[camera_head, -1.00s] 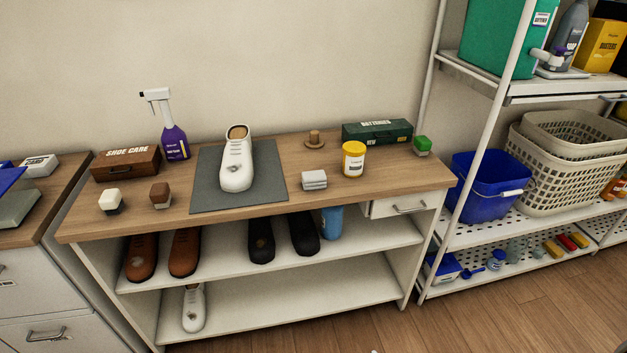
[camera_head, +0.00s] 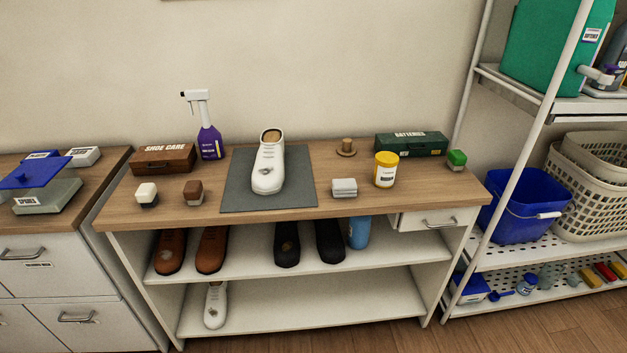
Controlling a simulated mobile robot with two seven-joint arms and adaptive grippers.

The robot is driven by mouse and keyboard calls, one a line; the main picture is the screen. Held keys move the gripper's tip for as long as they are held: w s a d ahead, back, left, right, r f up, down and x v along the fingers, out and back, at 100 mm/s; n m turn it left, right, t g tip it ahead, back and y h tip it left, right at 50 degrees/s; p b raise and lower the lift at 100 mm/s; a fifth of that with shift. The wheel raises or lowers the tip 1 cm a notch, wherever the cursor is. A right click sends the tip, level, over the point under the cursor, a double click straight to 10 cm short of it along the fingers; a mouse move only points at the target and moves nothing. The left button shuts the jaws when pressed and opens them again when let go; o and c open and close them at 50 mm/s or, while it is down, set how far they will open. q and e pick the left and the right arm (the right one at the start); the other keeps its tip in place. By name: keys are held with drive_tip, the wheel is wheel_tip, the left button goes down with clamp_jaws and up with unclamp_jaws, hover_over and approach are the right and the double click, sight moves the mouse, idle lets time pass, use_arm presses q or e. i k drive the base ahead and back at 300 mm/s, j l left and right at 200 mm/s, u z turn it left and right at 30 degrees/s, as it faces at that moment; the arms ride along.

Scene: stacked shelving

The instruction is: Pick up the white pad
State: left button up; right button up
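A small block with a white top and dark base (camera_head: 147,194) stands on the wooden bench top at its left front; it looks like the white pad. A similar brown block (camera_head: 193,192) stands just right of it. A folded pale grey-white cloth (camera_head: 344,187) lies right of the grey mat (camera_head: 304,192). A white shoe (camera_head: 268,165) sits on the mat. Neither of my grippers is in view.
A shoe care box (camera_head: 163,159) and purple spray bottle (camera_head: 208,135) stand behind the blocks. A yellow-labelled jar (camera_head: 386,171), green box (camera_head: 411,144) and green-topped block (camera_head: 456,159) are at right. Shelves below hold shoes. A metal rack stands at far right.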

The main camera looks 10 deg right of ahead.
sight(341, 188)
drive_tip(key=i+l+u, duration=0.2)
drive_tip(key=l+u, duration=0.2)
drive_tip(key=l, duration=0.4)
drive_tip(key=l+u, duration=0.4)
drive_tip(key=l, duration=0.4)
